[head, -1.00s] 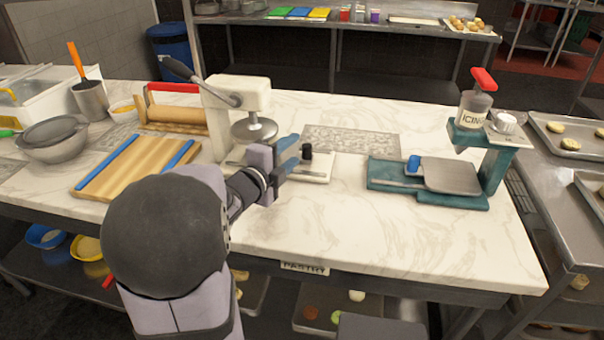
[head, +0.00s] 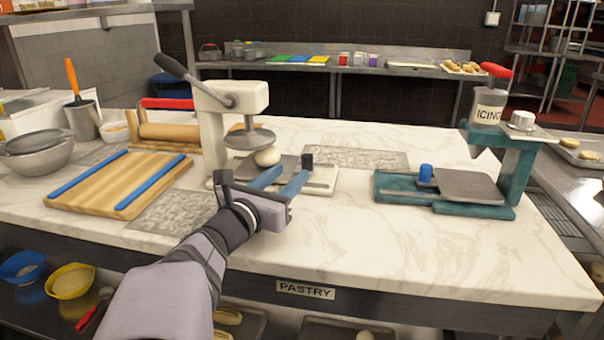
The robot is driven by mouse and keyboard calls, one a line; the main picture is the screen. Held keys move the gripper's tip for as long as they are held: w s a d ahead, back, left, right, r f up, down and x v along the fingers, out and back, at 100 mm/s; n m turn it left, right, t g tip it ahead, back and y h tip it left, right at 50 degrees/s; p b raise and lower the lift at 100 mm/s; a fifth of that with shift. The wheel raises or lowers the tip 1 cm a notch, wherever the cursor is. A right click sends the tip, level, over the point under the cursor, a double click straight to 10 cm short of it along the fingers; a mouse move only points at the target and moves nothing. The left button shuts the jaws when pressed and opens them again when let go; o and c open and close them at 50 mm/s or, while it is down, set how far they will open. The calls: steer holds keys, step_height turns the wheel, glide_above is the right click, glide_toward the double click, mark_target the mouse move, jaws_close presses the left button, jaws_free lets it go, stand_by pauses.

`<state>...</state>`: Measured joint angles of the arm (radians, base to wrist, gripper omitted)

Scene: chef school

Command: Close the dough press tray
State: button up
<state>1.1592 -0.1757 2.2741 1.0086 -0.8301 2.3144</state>
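The dough press (head: 211,125) is cream-coloured, with a raised dark-handled lever and a round metal press plate (head: 248,139). Its grey tray (head: 285,165) lies on the pale base and extends to the right of the press plate. A dark upright knob (head: 307,160) stands at the tray's right side. A pale dough ball (head: 267,156) sits on the tray, below the plate's right edge. My gripper (head: 291,174) is in front of the press, its two blue fingers apart and pointing toward the tray and knob. The fingers hide part of the tray; contact with the knob is unclear.
A teal icing press (head: 467,205) stands to the right, with clear marble counter (head: 350,230) between. A wooden board with blue rails (head: 115,185) and a rolling pin (head: 170,132) are on the left. The counter's front edge bears a PASTRY label (head: 305,290).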

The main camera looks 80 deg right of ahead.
mark_target(305, 160)
steer(key=shift+d, duration=0.1)
steer(key=shift+x, duration=3.6)
jaws_close()
steer(key=shift+w, duration=2.2)
